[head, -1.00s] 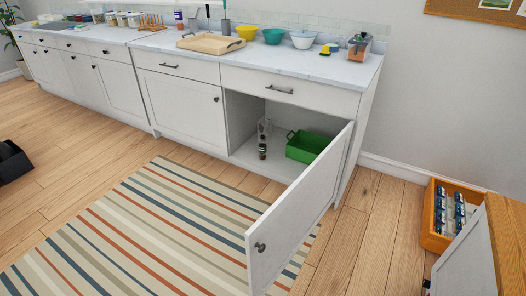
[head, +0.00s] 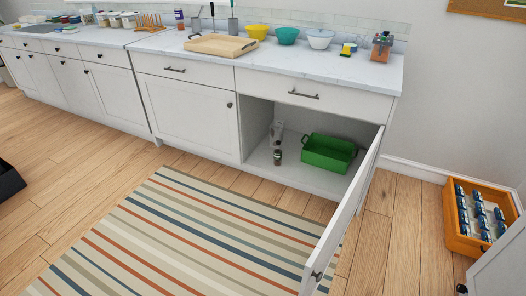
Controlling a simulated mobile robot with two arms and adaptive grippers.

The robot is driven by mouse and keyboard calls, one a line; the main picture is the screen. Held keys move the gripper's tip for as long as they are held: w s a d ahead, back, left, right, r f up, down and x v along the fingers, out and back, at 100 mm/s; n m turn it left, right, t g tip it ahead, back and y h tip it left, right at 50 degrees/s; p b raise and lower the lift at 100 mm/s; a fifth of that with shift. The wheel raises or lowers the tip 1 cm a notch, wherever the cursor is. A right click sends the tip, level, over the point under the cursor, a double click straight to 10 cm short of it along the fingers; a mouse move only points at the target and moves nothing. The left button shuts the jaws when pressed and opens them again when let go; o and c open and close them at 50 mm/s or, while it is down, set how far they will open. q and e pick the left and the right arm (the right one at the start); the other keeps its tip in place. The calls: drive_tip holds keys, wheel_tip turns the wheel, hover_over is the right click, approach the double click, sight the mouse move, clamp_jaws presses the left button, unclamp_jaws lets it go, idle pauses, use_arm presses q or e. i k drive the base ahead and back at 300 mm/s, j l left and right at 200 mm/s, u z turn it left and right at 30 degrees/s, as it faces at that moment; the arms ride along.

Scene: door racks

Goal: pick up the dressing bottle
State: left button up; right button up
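A green bin (head: 329,152) with handles sits to the right in the same cabinet. The cabinet door (head: 345,215) stands swung open towards me on the right. Neither of my grippers is in the head view.
A striped rug (head: 200,235) lies on the wood floor before the cabinets. An orange-framed rack (head: 484,219) with several blue-topped items is at the right. The counter (head: 350,68) holds a wooden tray (head: 221,45), several bowls and a caddy (head: 381,47).

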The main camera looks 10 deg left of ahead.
sight(277, 152)
drive_tip(key=i+j, duration=0.15)
drive_tip(key=j, duration=0.25)
drive_tip(key=i+j, duration=0.15)
drive_tip(key=j, duration=0.2)
drive_tip(key=i+j+z, duration=0.1)
drive_tip(key=j, duration=0.3)
drive_tip(key=i+j, duration=0.15)
drive_tip(key=j, duration=0.25)
drive_tip(key=i+j, duration=0.15)
drive_tip(key=j, duration=0.25)
drive_tip(key=z, duration=0.05)
